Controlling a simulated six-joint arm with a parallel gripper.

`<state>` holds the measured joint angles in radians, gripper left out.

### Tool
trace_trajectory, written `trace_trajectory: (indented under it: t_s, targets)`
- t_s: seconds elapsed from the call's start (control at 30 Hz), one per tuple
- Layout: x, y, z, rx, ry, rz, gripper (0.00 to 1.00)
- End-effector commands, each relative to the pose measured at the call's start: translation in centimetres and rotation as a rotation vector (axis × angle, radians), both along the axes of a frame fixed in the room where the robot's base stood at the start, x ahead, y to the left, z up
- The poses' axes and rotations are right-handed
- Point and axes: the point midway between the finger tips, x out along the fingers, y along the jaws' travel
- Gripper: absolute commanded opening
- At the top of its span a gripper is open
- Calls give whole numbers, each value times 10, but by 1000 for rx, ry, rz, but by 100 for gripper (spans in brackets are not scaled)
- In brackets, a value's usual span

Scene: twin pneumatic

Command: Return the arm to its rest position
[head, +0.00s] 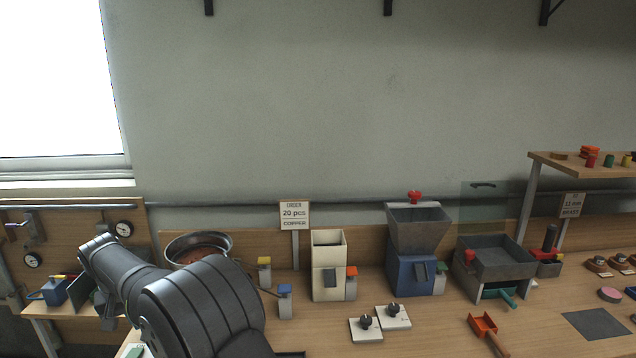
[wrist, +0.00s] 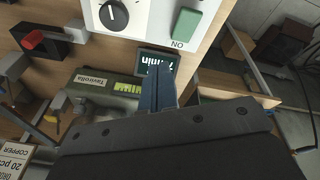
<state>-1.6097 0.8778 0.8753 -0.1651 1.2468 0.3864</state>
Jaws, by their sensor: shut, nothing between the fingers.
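My gripper (wrist: 158,72) shows in the wrist view as two blue-grey fingers pressed together, with nothing between them. It points at a small dark display (wrist: 157,58) with light lettering, partly covered by the fingers; I cannot tell whether they touch it. Above it is a white panel with a black knob (wrist: 114,14) and a green button (wrist: 186,24). In the head view my arm fills the lower left, and I cannot make out the gripper there.
In the head view a metal bowl (head: 225,242) stands behind my arm. A cream box (head: 328,261), a blue hopper machine (head: 411,275) and a grey tray (head: 498,254) stand to the right. Two white knob plates (head: 366,329) lie in front. A dark pad (head: 596,324) lies at right.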

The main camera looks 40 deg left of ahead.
Motion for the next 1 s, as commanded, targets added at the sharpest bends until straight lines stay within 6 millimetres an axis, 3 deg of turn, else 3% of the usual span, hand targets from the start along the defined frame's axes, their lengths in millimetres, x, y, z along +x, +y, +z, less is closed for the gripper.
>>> trace_trajectory:
  t_s: [0.6,1.0]
  targets:
    - [42,-62,-17,51,-224,-45,0]
    - [48,-73,-20,64,-258,-42,0]
